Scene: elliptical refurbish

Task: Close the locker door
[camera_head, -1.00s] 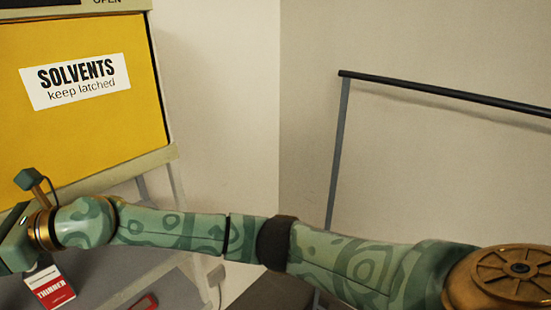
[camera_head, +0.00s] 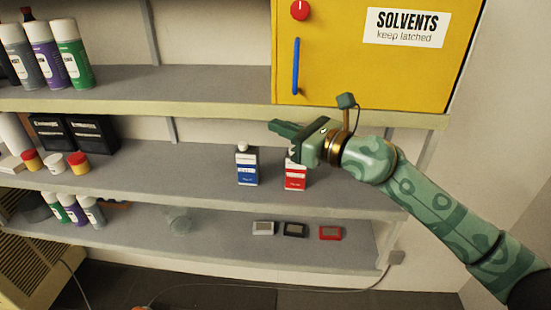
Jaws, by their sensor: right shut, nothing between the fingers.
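The yellow locker door (camera_head: 340,75) is at the upper right, with a white "SOLVENTS keep latched" label (camera_head: 407,27), a red knob (camera_head: 299,10) and an upright blue handle (camera_head: 295,66) near its left edge. The door's face looks about in line with the shelf front; I cannot tell whether it is fully shut or latched. Its top is out of view. My right gripper (camera_head: 276,127) points left, shut and empty, below the door and the handle, apart from both. It is in front of the middle shelf and partly hides a red and white carton (camera_head: 296,178). My left gripper is not in view.
The shelf unit (camera_head: 180,92) holds spray cans (camera_head: 72,55), black boxes (camera_head: 90,135) and small jars (camera_head: 53,163) at left. A blue and white carton (camera_head: 247,166) stands near my gripper. Small flat devices (camera_head: 293,230) lie on the bottom shelf. The space left of the door is free.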

